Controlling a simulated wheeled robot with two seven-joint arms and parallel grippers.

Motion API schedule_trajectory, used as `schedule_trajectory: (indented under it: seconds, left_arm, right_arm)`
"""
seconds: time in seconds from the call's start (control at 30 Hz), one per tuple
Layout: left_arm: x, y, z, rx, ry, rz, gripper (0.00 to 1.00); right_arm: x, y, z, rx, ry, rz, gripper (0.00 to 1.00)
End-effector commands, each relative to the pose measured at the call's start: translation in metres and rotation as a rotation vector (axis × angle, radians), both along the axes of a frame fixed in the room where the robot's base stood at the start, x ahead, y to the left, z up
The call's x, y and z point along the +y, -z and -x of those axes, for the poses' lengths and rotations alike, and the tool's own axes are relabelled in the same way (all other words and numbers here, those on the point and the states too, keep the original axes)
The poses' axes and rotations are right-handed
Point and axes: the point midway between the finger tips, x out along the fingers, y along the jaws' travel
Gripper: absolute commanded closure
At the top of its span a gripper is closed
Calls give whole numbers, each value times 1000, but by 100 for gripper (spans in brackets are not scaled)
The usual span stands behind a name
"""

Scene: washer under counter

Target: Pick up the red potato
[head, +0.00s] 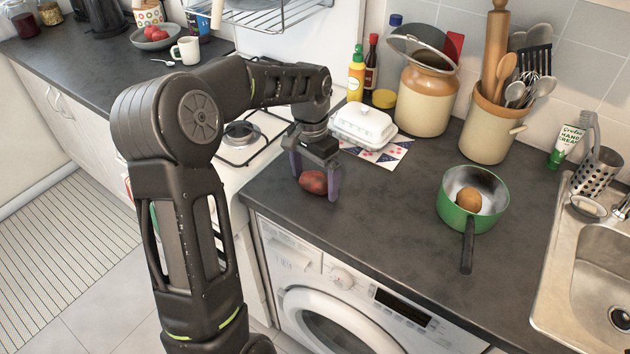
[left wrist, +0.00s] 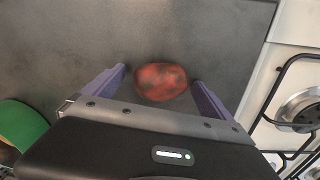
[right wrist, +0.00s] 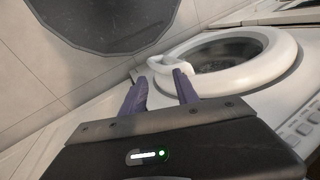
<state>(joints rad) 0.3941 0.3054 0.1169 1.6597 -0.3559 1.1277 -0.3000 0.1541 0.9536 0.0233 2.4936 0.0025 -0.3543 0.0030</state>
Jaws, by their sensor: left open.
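The red potato (head: 313,182) lies on the dark counter near its front left corner. In the left wrist view the potato (left wrist: 160,81) sits between the two finger tips, with a gap on each side. My left gripper (head: 315,180) points down over the potato, open, with a finger on either side of it. The purple fingers also show in the left wrist view (left wrist: 160,82). My right gripper (right wrist: 161,86) is away from the counter top, in front of the washer (right wrist: 235,55). Its fingers are apart with nothing between them.
A green pan (head: 470,212) with a brown potato (head: 468,200) stands to the right. A white butter dish (head: 362,125) on a patterned mat (head: 392,155) is just behind my left gripper. The stove (head: 245,150) is at the left. The counter's front middle is clear.

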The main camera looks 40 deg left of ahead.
Motion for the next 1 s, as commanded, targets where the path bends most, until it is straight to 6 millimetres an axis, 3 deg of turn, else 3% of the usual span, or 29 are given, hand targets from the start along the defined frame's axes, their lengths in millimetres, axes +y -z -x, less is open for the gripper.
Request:
schedule_trajectory:
  seconds: [0.33,1.0]
  left_arm:
    - [0,0,0,0,0,0,4]
    - [0,0,0,0,0,0,59]
  right_arm:
    - [0,0,0,0,0,0,64]
    - [0,0,0,0,0,0,64]
